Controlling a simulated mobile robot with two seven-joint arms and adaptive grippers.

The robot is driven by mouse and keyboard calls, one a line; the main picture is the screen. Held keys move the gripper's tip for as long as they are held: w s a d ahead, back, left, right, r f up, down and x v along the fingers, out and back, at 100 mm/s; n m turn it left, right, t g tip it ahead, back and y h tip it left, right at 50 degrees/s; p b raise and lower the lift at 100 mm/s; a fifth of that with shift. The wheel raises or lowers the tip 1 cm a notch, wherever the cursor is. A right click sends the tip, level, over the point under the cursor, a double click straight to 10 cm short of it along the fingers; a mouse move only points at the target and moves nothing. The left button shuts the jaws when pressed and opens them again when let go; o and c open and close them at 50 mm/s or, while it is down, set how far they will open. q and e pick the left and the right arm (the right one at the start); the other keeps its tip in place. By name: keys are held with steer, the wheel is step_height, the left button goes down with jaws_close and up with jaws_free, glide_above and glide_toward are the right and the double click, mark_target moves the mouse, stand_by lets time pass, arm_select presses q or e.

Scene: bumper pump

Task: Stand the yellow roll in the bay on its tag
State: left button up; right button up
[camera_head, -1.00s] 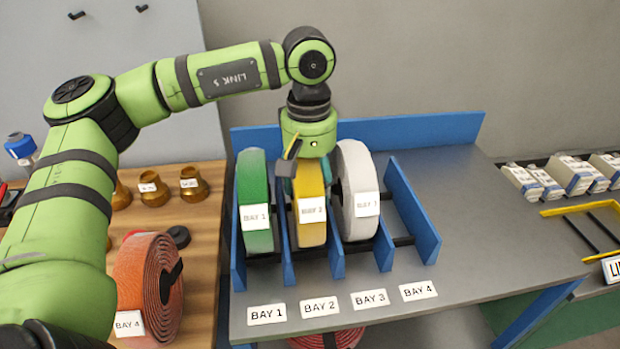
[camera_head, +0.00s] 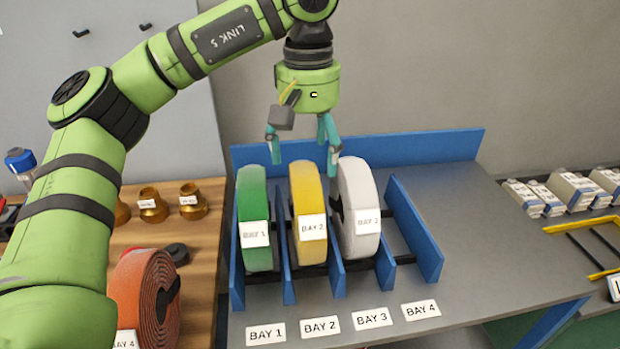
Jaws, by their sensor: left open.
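The yellow roll (camera_head: 309,250) stands upright between two blue dividers in the rack, behind the BAY 2 label on the table edge. Its white tag (camera_head: 312,227) reads BAY 2. My left gripper (camera_head: 304,168) is open and empty above the yellow roll, its teal fingers spread apart and clear of its top. The green roll (camera_head: 255,250) stands in the bay to the left, and the white roll (camera_head: 360,245) in the bay to the right. The rightmost bay, behind the BAY 4 label (camera_head: 421,310), is empty. My right gripper is not in view.
White boxes (camera_head: 575,190) and a yellow frame (camera_head: 585,225) are at right. The grey table (camera_head: 480,240) right of the rack is clear.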

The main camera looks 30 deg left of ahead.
arm_select(q)
steer(key=shift+r, duration=1.3)
